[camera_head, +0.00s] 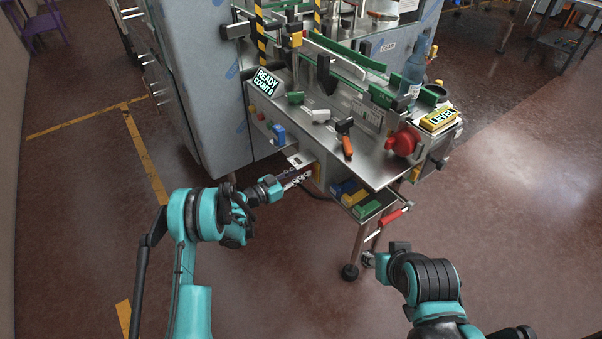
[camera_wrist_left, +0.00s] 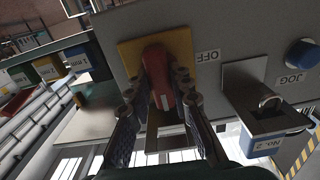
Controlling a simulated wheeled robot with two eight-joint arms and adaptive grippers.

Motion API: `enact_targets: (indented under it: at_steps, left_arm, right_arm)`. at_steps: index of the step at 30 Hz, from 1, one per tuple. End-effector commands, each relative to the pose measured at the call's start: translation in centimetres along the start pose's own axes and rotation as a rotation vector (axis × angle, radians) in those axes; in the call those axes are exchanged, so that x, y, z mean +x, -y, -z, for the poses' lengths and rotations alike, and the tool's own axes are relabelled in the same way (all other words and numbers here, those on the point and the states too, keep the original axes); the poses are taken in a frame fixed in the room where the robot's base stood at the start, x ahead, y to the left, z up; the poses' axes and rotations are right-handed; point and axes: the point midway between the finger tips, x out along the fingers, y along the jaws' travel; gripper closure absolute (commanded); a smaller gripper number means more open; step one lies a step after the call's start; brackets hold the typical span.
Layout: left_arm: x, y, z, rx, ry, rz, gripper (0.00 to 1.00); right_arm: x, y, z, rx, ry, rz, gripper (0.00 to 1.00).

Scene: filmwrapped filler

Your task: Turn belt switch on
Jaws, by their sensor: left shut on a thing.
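The belt switch is a red handle (camera_wrist_left: 157,72) on a yellow plate (camera_wrist_left: 186,46) in the left wrist view. An OFF label (camera_wrist_left: 207,56) sits beside the plate. My left gripper (camera_wrist_left: 157,86) is shut on the red handle, with one finger on each side of it.
A tray of coloured blocks (camera_head: 366,208) hangs below the worktop (camera_head: 375,172). The display (camera_head: 265,81) reads READY, COUNT 0. Open floor lies in front.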

Motion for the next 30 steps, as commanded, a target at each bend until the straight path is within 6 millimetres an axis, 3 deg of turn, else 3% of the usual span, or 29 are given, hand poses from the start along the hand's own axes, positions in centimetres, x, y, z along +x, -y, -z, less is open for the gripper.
enact_targets:
  at_steps: [7,8,10,22,30]
  left_arm:
    - [0.0,0.0,-0.1,0.003,0.002,0.000,1.00]
    - [0.0,0.0,-0.1,0.003,0.002,0.000,0.74]
    - [0.0,0.0,-0.1,0.002,0.002,0.000,0.59]
    - [-0.8,0.1,0.0,0.000,0.001,0.002,0.59]
    - [-6.2,0.2,0.0,0.001,0.001,0.005,0.59]
  right_arm:
    - [0.0,0.0,0.0,0.000,0.000,0.000,0.60]
    - [0.0,0.0,0.0,0.000,0.000,0.000,0.60]
    - [0.0,0.0,0.0,0.000,0.000,0.000,0.60]
    - [0.0,0.0,0.0,0.000,0.000,0.000,0.60]
    - [0.0,0.0,0.0,0.000,0.000,0.000,0.60]
